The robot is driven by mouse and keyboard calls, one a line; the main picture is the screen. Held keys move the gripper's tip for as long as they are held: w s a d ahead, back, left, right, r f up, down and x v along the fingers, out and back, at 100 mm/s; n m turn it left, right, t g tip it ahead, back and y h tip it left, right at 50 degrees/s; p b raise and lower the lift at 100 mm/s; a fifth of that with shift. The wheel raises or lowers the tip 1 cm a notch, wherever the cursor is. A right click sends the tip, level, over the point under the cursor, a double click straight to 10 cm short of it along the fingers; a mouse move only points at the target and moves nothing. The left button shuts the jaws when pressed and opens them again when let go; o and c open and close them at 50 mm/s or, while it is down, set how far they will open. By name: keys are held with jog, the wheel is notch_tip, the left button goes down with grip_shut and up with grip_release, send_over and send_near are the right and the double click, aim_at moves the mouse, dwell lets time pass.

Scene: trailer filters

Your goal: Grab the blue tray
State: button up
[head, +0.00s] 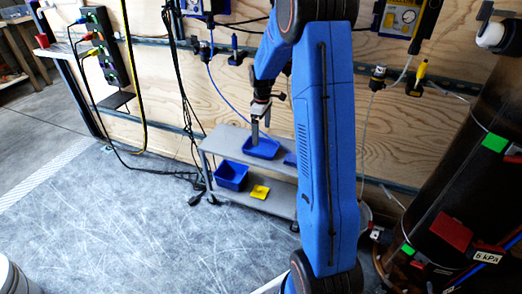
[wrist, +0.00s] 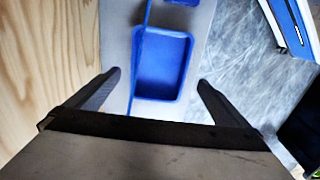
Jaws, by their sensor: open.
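A blue tray (head: 262,149) sits on the top of a low grey bench. In the wrist view, the blue tray (wrist: 162,65) lies ahead of my gripper, seen from above with its inside empty. My gripper (wrist: 160,80) is open, with one finger to each side of the tray in the picture. In the head view, my gripper (head: 257,138) hangs over the tray's left part. I cannot tell the exact height of the fingertips above the tray.
The grey bench (head: 225,138) stands against a plywood wall. Its lower shelf holds another blue tray (head: 231,176) and a yellow item (head: 260,191). Another blue object (head: 290,159) is partly hidden behind my arm. A thin blue hose (wrist: 141,45) crosses the wrist view.

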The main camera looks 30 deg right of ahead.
aim_at(261, 149)
jog(key=shift+w+f, duration=0.2)
jog(key=shift+f, duration=3.8)
jog(key=c, duration=0.9)
jog(key=shift+c, duration=0.2)
jog(key=shift+r, duration=0.15)
